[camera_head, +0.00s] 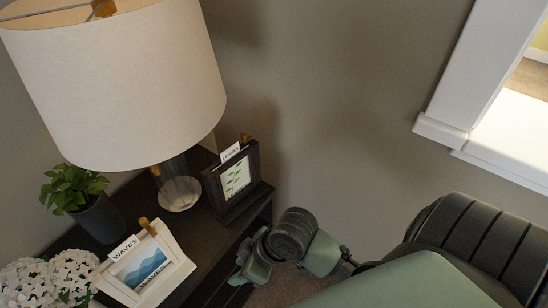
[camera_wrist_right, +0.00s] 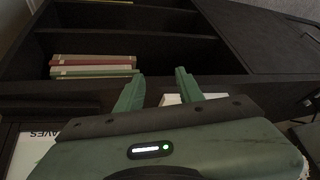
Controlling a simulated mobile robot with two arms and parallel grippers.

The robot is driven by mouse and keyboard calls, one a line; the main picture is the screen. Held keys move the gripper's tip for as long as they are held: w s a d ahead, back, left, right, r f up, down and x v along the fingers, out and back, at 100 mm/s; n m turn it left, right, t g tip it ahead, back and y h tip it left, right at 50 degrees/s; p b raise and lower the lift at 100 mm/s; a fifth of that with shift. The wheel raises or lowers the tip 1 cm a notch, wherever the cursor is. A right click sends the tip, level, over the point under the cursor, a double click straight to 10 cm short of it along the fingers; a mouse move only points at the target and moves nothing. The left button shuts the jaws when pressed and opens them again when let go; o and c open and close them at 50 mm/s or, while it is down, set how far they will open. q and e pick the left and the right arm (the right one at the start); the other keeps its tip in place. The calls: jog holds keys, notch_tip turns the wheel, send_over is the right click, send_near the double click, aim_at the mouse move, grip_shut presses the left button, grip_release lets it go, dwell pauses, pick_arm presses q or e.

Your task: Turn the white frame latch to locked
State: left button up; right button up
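The white frame (camera_head: 178,266) stands tilted back on the dark side table at lower left of the head view. It holds a blue wave picture and a card reading WAVES. Its small brass latch (camera_head: 148,226) sits at the top edge; I cannot tell its setting. My right gripper (camera_head: 250,262) is to the right of the white frame, near the table's front edge, apart from the latch. In the wrist view its two green fingers (camera_wrist_right: 158,90) are spread, with no object clearly held. My left gripper is not in view.
A dark frame (camera_head: 213,187) with a leaf picture and brass latch stands behind. A lamp (camera_head: 115,80), potted plant (camera_head: 75,188) and white flowers (camera_head: 50,278) crowd the table (camera_head: 215,245). Books (camera_wrist_right: 93,66) lie on a shelf. A window sill (camera_head: 500,165) is at right.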

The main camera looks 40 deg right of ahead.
jog(key=s+d+f+m+h+p, duration=0.1)
jog(key=s+d+f+m+h, duration=0.2)
jog(key=d+f, duration=0.3)
jog(key=shift+s+d+f+m+g+h, duration=0.3)
jog(key=shift+s+d+f+m+h, duration=0.15)
jog(key=shift+m, duration=0.35)
jog(key=shift+r, duration=0.1)
jog(key=s+d+f, duration=0.1)
jog(key=s+f, duration=0.1)
jog(key=f, duration=0.8)
jog(key=s+f, duration=0.2)
jog(key=f, duration=0.8)
jog(key=s+d+f+g, duration=0.2)
jog(key=s+d+f, duration=0.1)
jog(key=s+f, duration=1.1)
jog(key=s, duration=0.3)
jog(key=shift+s+d+f+h, duration=0.15)
jog(key=shift+s+f+h, duration=0.05)
jog(key=shift+f+h, duration=0.15)
